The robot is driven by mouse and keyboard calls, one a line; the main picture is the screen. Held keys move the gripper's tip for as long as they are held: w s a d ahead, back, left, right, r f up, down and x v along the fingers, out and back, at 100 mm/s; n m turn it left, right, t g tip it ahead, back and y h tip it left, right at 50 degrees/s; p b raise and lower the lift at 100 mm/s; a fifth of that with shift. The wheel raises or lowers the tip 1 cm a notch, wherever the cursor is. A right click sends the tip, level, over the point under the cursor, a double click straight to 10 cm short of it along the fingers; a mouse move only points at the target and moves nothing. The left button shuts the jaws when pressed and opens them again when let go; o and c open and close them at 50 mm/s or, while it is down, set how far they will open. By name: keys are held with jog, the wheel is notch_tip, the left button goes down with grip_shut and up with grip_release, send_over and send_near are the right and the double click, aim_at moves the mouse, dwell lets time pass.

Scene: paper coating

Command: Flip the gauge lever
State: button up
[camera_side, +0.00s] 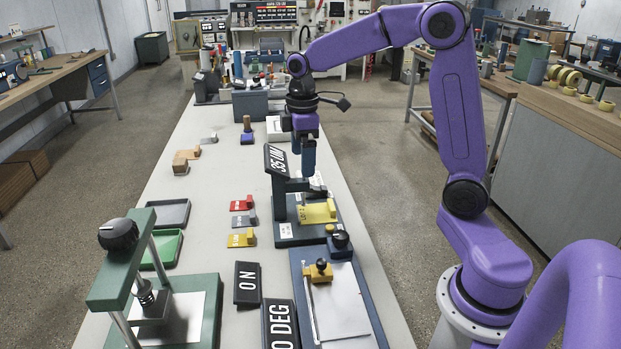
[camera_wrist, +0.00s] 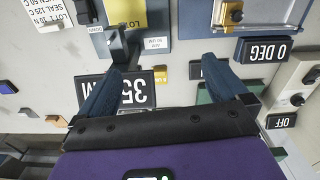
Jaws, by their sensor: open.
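The gauge stands mid-table with a blue-grey base (camera_side: 290,236) and post, and a tilted black display (camera_side: 275,158) reading 35 UM. A yellow piece (camera_side: 318,213) lies on its base. In the wrist view, the display (camera_wrist: 143,90) shows upside down between my fingers, and a grey arm-like part (camera_wrist: 118,46) of the gauge sits beyond it. I cannot tell for sure which part is the lever. My gripper (camera_side: 308,181) points down over the gauge, just right of the display. In the wrist view, my gripper (camera_wrist: 162,64) is open with nothing between its fingertips; contact is unclear.
A green press (camera_side: 120,260) stands at the front left. A plate with a yellow clamp (camera_side: 319,270) and black signs (camera_side: 247,283) lie in front of the gauge. Red, grey and yellow blocks (camera_side: 241,239) and trays (camera_side: 168,214) lie to the left. Bottles and boxes (camera_side: 250,106) crowd the back.

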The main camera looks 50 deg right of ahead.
jog(key=s+a, duration=0.7)
jog(key=shift+s+a+n, duration=0.15)
jog(key=shift+s+n, duration=0.15)
jog(key=shift+s, duration=0.05)
jog(key=shift+f, duration=0.1)
